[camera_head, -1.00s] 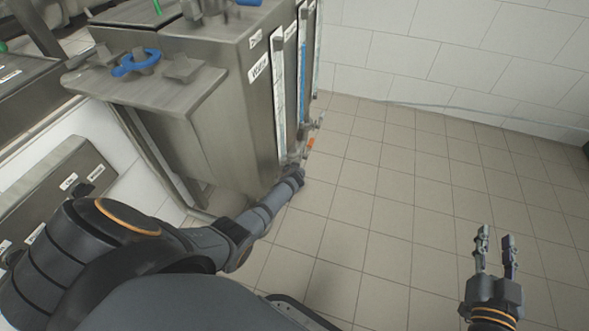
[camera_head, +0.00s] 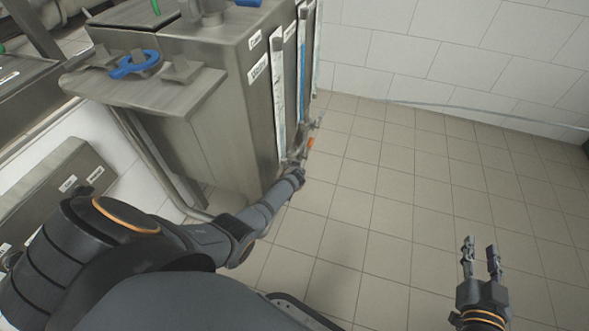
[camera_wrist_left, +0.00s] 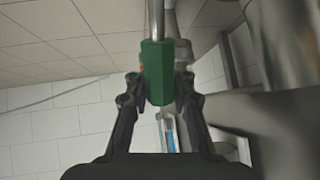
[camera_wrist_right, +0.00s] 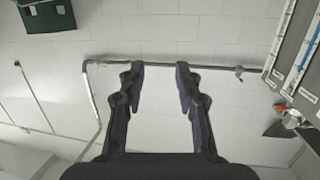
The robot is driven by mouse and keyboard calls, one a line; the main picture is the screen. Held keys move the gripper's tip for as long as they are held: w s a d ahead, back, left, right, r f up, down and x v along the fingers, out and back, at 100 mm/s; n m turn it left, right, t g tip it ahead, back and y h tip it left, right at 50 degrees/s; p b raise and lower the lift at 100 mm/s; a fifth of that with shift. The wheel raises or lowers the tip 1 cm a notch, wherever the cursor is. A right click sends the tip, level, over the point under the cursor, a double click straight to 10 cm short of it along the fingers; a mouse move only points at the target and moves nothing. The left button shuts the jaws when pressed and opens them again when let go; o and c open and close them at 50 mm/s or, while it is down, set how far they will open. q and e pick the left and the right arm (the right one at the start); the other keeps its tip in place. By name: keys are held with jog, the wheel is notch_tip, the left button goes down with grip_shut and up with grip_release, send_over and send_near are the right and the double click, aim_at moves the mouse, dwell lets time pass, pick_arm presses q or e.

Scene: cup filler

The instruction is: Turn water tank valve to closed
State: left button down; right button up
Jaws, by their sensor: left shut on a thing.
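The water tank (camera_head: 215,110) is a steel cabinet left of centre in the head view, with label strips and blue level gauges on its right side. The valve handle (camera_wrist_left: 157,72) is green and fills the middle of the left wrist view, on a metal rod. My left gripper (camera_wrist_left: 157,88) is shut on this green handle, with one finger on each side. In the head view my left gripper (camera_head: 297,160) is small beside the tank's right edge, and the handle is hard to make out there. My right gripper (camera_head: 480,250) is open and empty over the floor at lower right.
A blue clamp-like part (camera_head: 134,65) sits on the tank's side shelf (camera_head: 150,90). A lower steel box (camera_head: 50,190) stands at left. The tiled floor (camera_head: 400,200) on the right is clear up to the white wall (camera_head: 460,50). A pipe (camera_wrist_right: 165,67) runs along a wall in the right wrist view.

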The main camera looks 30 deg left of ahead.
pick_arm(q)
jog(key=shift+w+d+r, duration=0.1)
jog(key=shift+w+d, duration=0.15)
jog(key=shift+d, duration=0.1)
pick_arm(e)
jog(key=shift+f, duration=0.35)
pick_arm(q)
jog(key=shift+w, duration=0.1)
pick_arm(e)
jog(key=shift+a+f+g, duration=0.25)
jog(key=shift+f+g, duration=0.15)
jog(key=shift+f, duration=0.05)
pick_arm(q)
jog(key=shift+g, duration=0.3)
pick_arm(e)
jog(key=shift+f, duration=0.3)
pick_arm(q)
jog(key=shift+w+f, duration=0.15)
jog(key=shift+f, duration=0.15)
pick_arm(e)
jog(key=shift+s+a+f+g, duration=0.1)
jog(key=shift+a+f+g, duration=0.1)
jog(key=shift+f+g, duration=0.15)
